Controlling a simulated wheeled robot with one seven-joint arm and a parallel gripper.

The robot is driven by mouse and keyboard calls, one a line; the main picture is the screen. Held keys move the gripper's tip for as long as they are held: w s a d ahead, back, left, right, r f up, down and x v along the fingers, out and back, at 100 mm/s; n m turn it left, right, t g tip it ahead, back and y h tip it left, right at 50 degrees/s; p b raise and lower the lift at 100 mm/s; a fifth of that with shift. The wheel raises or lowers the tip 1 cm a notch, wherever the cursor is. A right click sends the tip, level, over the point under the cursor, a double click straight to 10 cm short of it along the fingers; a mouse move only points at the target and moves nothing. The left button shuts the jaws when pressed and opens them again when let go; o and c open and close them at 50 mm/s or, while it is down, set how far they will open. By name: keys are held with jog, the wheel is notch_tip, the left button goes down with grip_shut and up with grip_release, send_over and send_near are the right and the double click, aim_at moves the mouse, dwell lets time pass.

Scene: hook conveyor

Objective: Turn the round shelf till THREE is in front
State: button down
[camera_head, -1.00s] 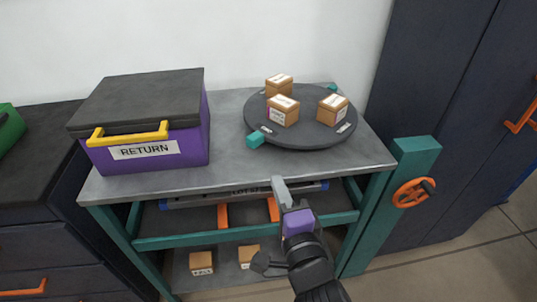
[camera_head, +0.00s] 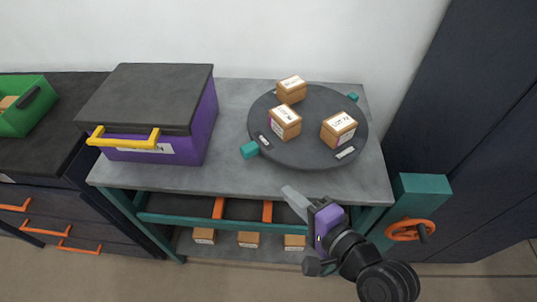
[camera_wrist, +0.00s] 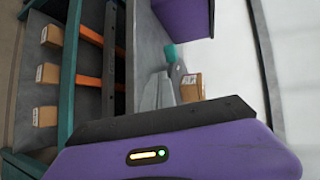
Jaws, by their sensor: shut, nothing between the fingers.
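The round shelf (camera_head: 300,146) is a dark disc on the grey table top, at the right. Several small brown boxes stand on it: one at the back (camera_head: 291,89), one left of the middle (camera_head: 284,123) and one at the right (camera_head: 339,130). Teal knobs stick out at its left front (camera_head: 250,150) and back right (camera_head: 352,97). Small plates with print lie near its rim; their words are too small to read. My gripper (camera_head: 293,197) is shut and empty, at the table's front edge, apart from the shelf. In the wrist view its fingers (camera_wrist: 158,92) show near a teal knob (camera_wrist: 171,53).
A purple box with a black lid and yellow handle (camera_head: 124,142) stands left on the table (camera_head: 222,180). A teal post with an orange hand wheel (camera_head: 408,230) is at the right. Brown boxes (camera_head: 248,240) sit below. A green bin (camera_head: 35,115) is far left.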

aim_at(258, 171)
jog(key=shift+n, duration=0.3)
jog(key=x, duration=0.4)
jog(key=p+x, duration=0.1)
jog(key=x, duration=0.4)
jog(key=r+x, duration=0.1)
jog(key=x, duration=0.4)
jog(key=shift+a, duration=0.15)
jog(key=shift+w+a+r+p, duration=0.1)
jog(key=shift+w+p, duration=0.05)
jog(key=shift+p, duration=0.35)
